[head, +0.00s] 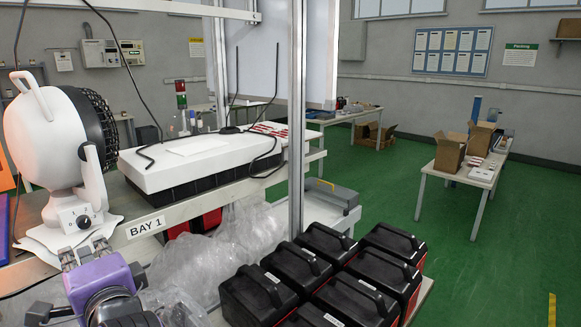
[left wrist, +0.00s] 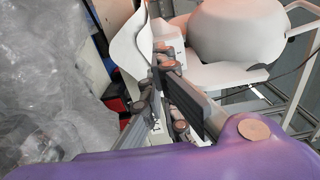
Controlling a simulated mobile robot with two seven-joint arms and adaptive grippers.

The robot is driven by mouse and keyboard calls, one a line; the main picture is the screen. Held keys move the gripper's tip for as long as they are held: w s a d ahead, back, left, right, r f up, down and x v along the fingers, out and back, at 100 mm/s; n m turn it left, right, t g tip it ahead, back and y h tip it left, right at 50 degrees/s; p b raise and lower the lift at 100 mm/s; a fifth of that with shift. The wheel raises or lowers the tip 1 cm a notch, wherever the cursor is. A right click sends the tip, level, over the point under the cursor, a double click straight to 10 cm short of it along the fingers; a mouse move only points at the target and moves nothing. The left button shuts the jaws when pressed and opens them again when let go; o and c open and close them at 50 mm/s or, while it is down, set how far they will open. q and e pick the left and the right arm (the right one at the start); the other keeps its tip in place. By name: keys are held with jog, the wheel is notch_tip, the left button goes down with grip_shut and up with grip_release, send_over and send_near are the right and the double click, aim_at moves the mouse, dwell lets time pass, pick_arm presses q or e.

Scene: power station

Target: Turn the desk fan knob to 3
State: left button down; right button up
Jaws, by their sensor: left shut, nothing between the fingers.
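The white desk fan (head: 42,130) with a black grille stands at the left on the bench in the head view. Its round black knob (head: 84,221) is on the front of the stem, with small digits around it. The pointer's setting is too small to read surely. My left gripper (head: 85,254), on a purple wrist, is shut and empty, just below and in front of the knob. In the left wrist view the fingers (left wrist: 163,75) reach close to the fan's white base (left wrist: 129,48); I cannot make out the knob there. My right gripper is not in view.
The bench edge carries a BAY 1 label (head: 146,227). A white-topped black case (head: 200,160) lies right of the fan. Clear plastic wrap (head: 225,255) bulges below the bench. Several black battery-like boxes (head: 320,275) stand at the lower right. Green floor is open beyond.

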aim_at(84, 222)
pick_arm(q)
jog(key=x, duration=0.5)
jog(key=shift+a+p, duration=0.35)
jog(key=shift+a, duration=0.1)
jog(key=shift+w+a, duration=0.25)
jog(key=shift+a, duration=0.1)
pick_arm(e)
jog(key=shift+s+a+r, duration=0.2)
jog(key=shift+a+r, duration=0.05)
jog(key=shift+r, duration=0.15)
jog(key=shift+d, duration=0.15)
pick_arm(q)
jog(key=shift+w+r, duration=0.1)
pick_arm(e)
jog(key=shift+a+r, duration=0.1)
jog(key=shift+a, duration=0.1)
pick_arm(q)
jog(key=shift+r+p, duration=0.55)
jog(key=shift+p, duration=0.1)
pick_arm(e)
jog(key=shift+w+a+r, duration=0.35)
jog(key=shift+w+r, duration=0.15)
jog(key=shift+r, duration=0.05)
